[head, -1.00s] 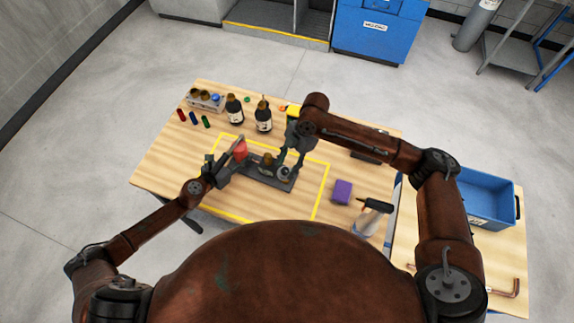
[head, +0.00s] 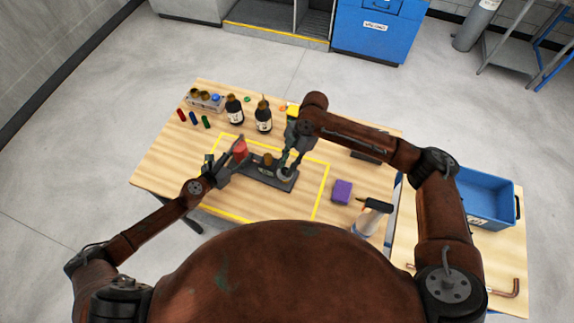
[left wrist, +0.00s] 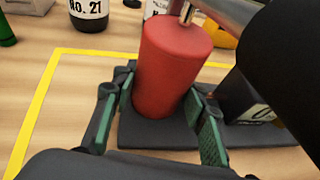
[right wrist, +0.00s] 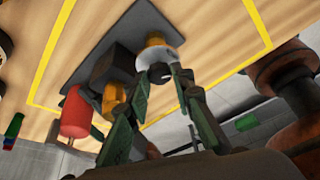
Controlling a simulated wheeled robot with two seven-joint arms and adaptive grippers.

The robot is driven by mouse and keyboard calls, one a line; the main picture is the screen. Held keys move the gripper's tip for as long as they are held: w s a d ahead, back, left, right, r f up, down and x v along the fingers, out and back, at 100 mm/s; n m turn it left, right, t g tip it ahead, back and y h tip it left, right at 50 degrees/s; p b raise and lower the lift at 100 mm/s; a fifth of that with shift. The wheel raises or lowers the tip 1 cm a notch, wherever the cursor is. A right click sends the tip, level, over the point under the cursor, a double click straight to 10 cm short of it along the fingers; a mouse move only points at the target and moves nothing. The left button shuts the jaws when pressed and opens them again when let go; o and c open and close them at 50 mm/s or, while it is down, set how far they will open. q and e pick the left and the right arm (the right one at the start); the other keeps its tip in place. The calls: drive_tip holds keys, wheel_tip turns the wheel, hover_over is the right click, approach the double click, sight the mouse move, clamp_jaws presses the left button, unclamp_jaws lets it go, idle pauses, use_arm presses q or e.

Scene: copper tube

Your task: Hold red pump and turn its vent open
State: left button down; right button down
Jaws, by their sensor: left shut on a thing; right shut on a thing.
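The red pump (head: 240,149) is a red cylinder standing upright at the left end of a dark base plate (head: 262,180). It fills the middle of the left wrist view (left wrist: 168,70). My left gripper (head: 234,156) is shut on it, one finger on each side. My right gripper (head: 287,170) is at the plate's right end, shut on a small dark knob (right wrist: 160,73) by a pale disc with a brass part (right wrist: 155,40). This knob looks like the vent; its turn angle is hard to tell. The fingers partly hide it.
A dark block and a brass piece (head: 268,158) stand between the grippers. Yellow tape (head: 321,195) outlines the work area. Bottles (head: 263,120) stand behind, a purple block (head: 342,191) and a spray bottle (head: 368,220) at right. A blue crate (head: 486,205) is farther right.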

drive_tip(key=shift+w+a+n+g+h, duration=0.15)
drive_tip(key=shift+n+g+h, duration=0.25)
drive_tip(key=shift+n, duration=0.95)
drive_tip(key=shift+w+n+g+h, duration=0.15)
drive_tip(key=shift+n+h, duration=0.35)
drive_tip(key=shift+n, duration=0.85)
drive_tip(key=c, duration=1.7)
unclamp_jaws()
drive_tip(key=shift+s, duration=0.1)
drive_tip(key=v, duration=1.2)
use_arm(q)
drive_tip(key=c, duration=1.1)
unclamp_jaws()
